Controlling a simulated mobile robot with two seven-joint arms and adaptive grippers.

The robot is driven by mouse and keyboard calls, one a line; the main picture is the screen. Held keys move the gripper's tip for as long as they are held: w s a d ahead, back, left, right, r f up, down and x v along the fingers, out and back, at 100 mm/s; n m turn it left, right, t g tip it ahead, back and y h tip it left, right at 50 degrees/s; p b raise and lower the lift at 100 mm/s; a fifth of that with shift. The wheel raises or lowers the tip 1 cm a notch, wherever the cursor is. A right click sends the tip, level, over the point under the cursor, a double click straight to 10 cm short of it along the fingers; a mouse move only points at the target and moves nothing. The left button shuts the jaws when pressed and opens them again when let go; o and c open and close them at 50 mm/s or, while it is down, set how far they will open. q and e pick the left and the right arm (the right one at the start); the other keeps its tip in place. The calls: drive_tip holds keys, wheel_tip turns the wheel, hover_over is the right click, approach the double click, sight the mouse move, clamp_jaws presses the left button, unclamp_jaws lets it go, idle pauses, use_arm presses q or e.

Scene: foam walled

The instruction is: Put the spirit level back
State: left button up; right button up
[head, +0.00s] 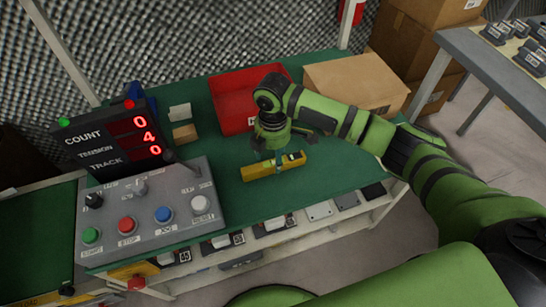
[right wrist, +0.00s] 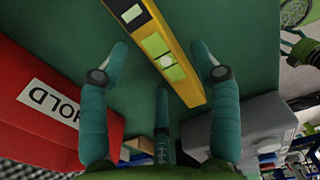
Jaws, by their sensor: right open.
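The yellow spirit level (head: 273,166) lies on the green bench top (head: 330,183), in front of the red bin. It also shows in the right wrist view (right wrist: 158,50), running diagonally between the fingers with its vials visible. My right gripper (head: 270,153) is above the level, pointing down, with its teal fingers apart. In the right wrist view the gripper (right wrist: 163,75) is open, and I cannot tell whether any finger touches the level.
A red bin (head: 230,115) stands behind the level, labelled HOLD in the wrist view. A cardboard box (head: 350,78) is at the back right. A grey control panel (head: 150,215) and a count display (head: 110,135) stand left. Bare bench lies right of the level.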

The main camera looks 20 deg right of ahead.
sight(273, 160)
use_arm(q)
drive_tip(key=s, duration=0.2)
drive_tip(key=s+g+p, duration=0.1)
drive_tip(key=shift+s+d+r, duration=0.15)
drive_tip(key=shift+s+d, duration=0.1)
drive_tip(key=shift+d, duration=0.1)
use_arm(e)
wheel_tip(273, 160, up, 10)
drive_tip(key=shift+r, duration=0.1)
